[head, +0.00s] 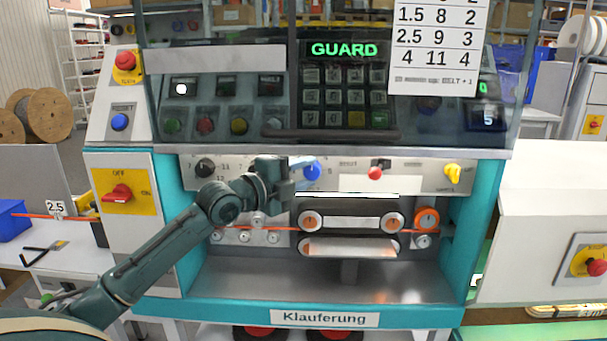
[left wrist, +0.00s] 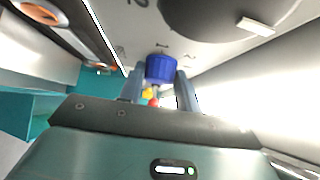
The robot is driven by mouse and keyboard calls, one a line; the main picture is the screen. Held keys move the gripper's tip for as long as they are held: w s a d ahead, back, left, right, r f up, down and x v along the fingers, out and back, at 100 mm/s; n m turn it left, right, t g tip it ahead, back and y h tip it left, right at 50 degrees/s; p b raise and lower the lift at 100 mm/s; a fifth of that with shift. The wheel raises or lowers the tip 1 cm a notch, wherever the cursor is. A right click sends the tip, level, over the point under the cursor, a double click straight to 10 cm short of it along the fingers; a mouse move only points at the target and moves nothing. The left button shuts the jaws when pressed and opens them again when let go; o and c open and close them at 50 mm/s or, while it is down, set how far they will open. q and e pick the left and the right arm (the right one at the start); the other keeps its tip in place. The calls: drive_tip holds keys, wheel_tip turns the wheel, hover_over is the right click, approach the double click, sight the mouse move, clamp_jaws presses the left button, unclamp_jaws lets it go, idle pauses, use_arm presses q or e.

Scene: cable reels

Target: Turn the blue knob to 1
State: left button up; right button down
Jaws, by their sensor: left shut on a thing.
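The blue knob (head: 312,172) is on the grey panel strip below the guarded controls of the machine. My left arm reaches in from the left, and its gripper (head: 303,168) is at the knob. In the left wrist view the blue knob (left wrist: 160,68) sits between the two fingers of my left gripper (left wrist: 160,76), which is shut on it. Small printed marks show on the panel around the knob. I cannot tell which mark the knob points to. My right gripper is in neither view.
A black knob (head: 205,167) is left of my gripper, and a red knob (head: 375,173) and a yellow knob (head: 452,172) are to the right. A clear guard (head: 400,120) hangs above. Belt rollers (head: 350,222) with an orange cable are below.

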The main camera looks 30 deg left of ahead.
use_arm(q)
drive_tip(key=shift+c, duration=0.7)
drive_tip(key=shift+f, duration=0.1)
